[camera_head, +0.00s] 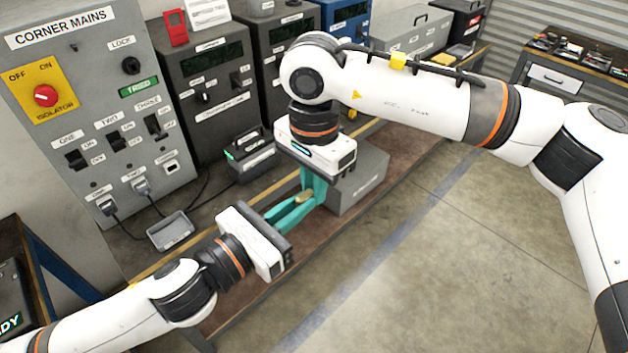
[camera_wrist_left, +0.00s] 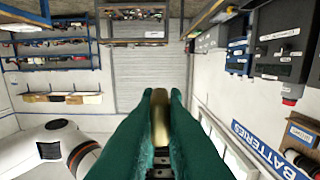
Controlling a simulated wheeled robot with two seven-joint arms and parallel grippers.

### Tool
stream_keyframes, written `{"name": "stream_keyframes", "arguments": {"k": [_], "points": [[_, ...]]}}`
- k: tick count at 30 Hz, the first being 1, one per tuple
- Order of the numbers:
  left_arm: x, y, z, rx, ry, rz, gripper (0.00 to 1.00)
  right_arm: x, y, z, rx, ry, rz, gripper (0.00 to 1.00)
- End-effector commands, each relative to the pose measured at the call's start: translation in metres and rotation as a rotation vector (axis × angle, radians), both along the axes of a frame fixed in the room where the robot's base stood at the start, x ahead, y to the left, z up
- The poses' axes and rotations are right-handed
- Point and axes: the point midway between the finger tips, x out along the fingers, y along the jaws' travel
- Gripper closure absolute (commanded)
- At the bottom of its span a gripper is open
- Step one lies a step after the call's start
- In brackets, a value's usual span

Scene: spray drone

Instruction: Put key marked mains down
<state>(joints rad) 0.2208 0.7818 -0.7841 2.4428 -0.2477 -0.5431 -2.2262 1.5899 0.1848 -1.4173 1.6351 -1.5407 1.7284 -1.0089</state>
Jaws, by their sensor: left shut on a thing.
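My left gripper (camera_head: 298,204) reaches in from the lower left, its teal fingers shut on a small brass-coloured piece (camera_head: 306,196). In the left wrist view this piece (camera_wrist_left: 160,118) stands upright between the fingers (camera_wrist_left: 160,125). It appears to be the key, but its shape is mostly covered and no marking is readable. My right gripper (camera_head: 313,188) points down close beside the left fingertips. Its teal fingers overlap the left ones in the picture, so I cannot tell whether they touch or how far they are open.
The grey Corner Mains panel (camera_head: 85,60), with a lock and red isolator knob (camera_head: 45,95), stands at left. Floor at right is clear.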

Motion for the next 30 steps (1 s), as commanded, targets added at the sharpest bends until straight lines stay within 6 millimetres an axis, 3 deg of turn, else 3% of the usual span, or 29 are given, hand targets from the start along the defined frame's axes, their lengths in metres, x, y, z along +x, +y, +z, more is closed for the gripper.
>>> {"name": "stream_keyframes", "arguments": {"k": [5,6,10,20,23,26,30], "points": [[-0.001,-0.001,0.000,-0.001,0.000,-0.003,1.00,0.000,0.001,0.000,0.002,-0.002,0.000,1.00],[-0.001,-0.001,0.000,-0.001,0.000,-0.003,0.82,0.000,0.001,0.001,0.002,-0.002,0.000,1.00],[-0.001,-0.001,0.000,-0.001,0.000,-0.003,0.64,0.000,0.001,0.001,0.002,-0.002,0.000,1.00],[0.001,0.000,-0.007,-0.027,0.034,-0.003,0.64,0.000,0.000,0.000,0.002,-0.001,0.000,1.00],[0.005,-0.001,-0.026,-0.120,0.143,-0.009,0.64,0.000,0.000,0.000,0.002,-0.001,0.000,1.00],[0.030,0.010,-0.057,-0.207,0.263,0.059,0.64,0.000,0.000,0.000,0.002,-0.001,0.000,1.00],[0.065,0.034,-0.119,-0.378,0.480,0.194,0.64,0.000,0.000,0.000,0.002,-0.001,0.000,1.00]]}}
